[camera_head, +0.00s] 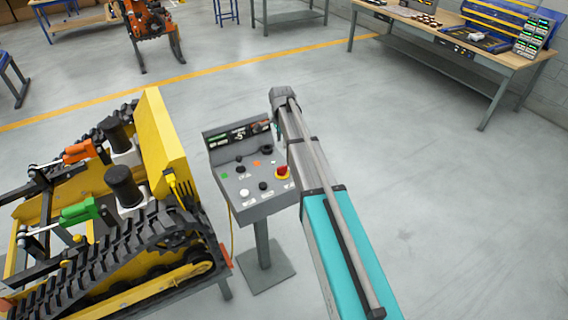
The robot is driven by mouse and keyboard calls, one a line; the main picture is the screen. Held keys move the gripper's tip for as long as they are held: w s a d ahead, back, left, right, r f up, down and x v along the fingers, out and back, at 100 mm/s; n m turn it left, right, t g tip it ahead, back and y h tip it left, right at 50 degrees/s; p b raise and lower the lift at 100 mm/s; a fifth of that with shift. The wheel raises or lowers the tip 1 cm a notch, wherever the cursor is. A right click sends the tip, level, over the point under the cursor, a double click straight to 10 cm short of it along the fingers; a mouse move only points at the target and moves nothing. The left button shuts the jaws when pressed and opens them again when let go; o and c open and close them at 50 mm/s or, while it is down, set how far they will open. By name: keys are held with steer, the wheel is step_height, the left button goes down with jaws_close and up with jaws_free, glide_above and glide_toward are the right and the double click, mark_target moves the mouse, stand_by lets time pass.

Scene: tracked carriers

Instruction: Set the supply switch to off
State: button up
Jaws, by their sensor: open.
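A grey control box (251,208) stands on a pedestal in the middle of the head view. Its sloped face carries a red mushroom button (283,172), several black knobs, a white knob (244,193), and small green and orange marks. A raised back panel with small displays (238,133) tops it. The labels are too small to read, so I cannot tell which control is the supply switch or how it is set. My arm passes along the box's right side and covers part of its right edge. My gripper does not show.
A yellow and black tracked carrier (165,140) stands close on the left of the box, with a yellow cable between. A workbench (440,40) with equipment is at the back right. An orange machine (150,25) is at the back. The floor on the right is clear.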

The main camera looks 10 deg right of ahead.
mark_target(282, 167)
steer(key=shift+f, duration=0.2)
stand_by(0.3)
step_height(282, 167, down, 14)
steer(key=b, duration=1.4)
steer(key=shift+r, duration=0.25)
steer(key=shift+c, duration=0.2)
jaws_close()
steer(key=shift+d, duration=0.1)
